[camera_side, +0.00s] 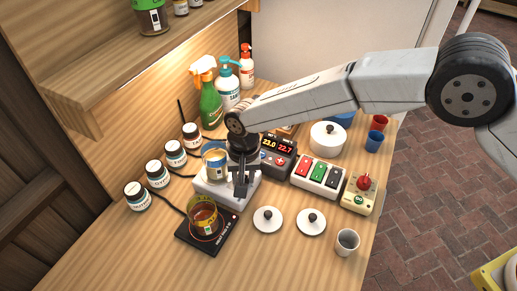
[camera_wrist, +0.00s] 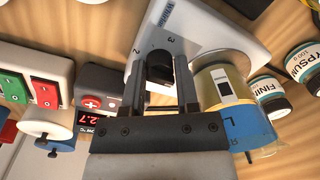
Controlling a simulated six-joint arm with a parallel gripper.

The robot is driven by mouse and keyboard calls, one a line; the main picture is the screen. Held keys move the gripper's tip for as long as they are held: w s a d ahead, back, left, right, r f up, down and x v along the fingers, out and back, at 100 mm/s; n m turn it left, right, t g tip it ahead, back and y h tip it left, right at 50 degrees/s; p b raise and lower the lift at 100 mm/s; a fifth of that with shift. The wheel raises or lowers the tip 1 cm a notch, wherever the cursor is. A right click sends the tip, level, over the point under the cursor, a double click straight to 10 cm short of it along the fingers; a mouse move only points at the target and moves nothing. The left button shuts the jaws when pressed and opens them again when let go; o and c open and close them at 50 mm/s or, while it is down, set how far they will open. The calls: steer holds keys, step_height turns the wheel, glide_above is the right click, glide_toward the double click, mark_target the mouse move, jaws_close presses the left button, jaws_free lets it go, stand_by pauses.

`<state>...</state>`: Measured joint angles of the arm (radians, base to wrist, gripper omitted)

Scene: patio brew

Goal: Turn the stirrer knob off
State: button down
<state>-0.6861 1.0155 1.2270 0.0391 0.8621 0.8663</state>
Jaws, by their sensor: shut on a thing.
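The white stirrer (camera_side: 212,190) stands on the table with a beaker (camera_side: 214,162) of yellowish and blue contents on top. My gripper (camera_side: 241,190) reaches down at the stirrer's right front side. In the wrist view my gripper (camera_wrist: 161,70) has its two fingers on either side of a dark knob (camera_wrist: 158,73) on the stirrer's white face (camera_wrist: 200,30). It is shut on the knob. The digits 2 and 3 show beside the fingers. The knob's pointer is hidden, so its setting cannot be read. In the side view the gripper hides the knob.
A black hotplate (camera_side: 187,238) with an amber beaker (camera_side: 203,215) is in front. A red-digit display (camera_side: 278,157) and a switch box (camera_side: 317,175) stand to the right. Several labelled jars (camera_side: 157,173) line the left. Two lids (camera_side: 267,219) lie on the table.

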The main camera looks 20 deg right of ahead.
stand_by(0.4)
steer(key=shift+c, duration=1.9)
jaws_free()
steer(key=shift+r, duration=0.15)
steer(key=shift+d+r, duration=0.15)
steer(key=shift+r, duration=1.75)
steer(key=shift+d+r, duration=0.1)
steer(key=shift+r, duration=1.8)
